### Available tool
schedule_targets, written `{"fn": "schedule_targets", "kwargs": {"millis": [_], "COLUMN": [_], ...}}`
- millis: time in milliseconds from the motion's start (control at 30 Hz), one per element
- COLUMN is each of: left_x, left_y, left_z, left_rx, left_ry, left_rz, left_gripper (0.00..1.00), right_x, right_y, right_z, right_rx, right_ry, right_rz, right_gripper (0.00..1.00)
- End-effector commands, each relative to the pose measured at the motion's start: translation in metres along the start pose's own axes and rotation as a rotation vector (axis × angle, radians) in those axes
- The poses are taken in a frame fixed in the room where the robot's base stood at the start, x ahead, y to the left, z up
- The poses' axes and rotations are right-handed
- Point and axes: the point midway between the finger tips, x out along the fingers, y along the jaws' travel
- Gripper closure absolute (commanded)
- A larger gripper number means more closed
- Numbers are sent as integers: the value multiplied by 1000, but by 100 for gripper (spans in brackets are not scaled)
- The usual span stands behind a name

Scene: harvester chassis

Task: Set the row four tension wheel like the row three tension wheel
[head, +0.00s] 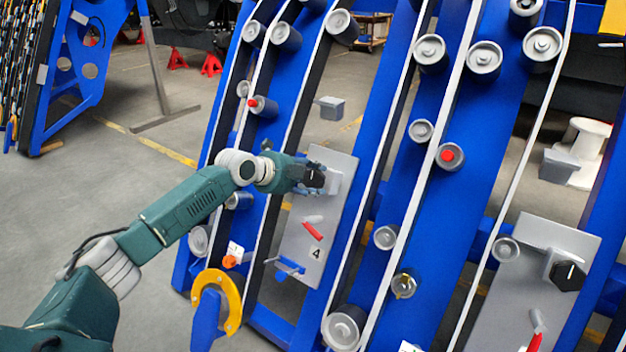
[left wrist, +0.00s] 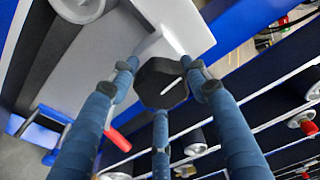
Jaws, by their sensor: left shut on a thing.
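The row four tension wheel is a black many-sided knob (left wrist: 165,88) with a white pointer line, on a grey panel (head: 338,165) marked 4. My left gripper (head: 311,178) is shut on this knob, and mostly covers it in the head view. In the left wrist view three blue fingers of the gripper (left wrist: 160,80) surround the knob; its white line slants up to the right. A second black knob (head: 568,277) sits on the grey panel (head: 545,235) at the right, with a small pale mark on its face. No row number is readable there. My right gripper is out of view.
Below the held knob, the panel carries a red-handled lever (head: 312,231) and a blue bracket (head: 290,267). Blue frames with white belts and grey rollers (head: 485,57) stand around it. A yellow curved guard (head: 233,300) is lower left. Open floor (head: 120,180) lies left.

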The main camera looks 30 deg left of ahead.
Motion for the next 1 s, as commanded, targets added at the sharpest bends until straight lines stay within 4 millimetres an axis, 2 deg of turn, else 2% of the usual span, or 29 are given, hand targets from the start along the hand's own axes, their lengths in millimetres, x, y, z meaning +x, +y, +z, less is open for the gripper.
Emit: {"fn": "schedule_targets", "kwargs": {"millis": [33, 567, 600, 700, 1000], "left_x": [-3, -4, -4, -4, -4], "left_y": [-2, -5, -5, -5, -3], "left_z": [8, 9, 9, 9, 4], "left_rx": [13, 38, 38, 38, 38], "left_ry": [-14, -17, -18, -16, -8], "left_rz": [-1, -3, -4, -4, -1], "left_gripper": [80, 80, 52, 36, 36], "right_x": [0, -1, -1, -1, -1], "right_y": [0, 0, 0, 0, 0], "right_z": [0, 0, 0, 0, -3], "right_rx": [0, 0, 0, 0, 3], "right_ry": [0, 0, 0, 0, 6], "right_rz": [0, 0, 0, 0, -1], "right_gripper": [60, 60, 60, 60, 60]}}
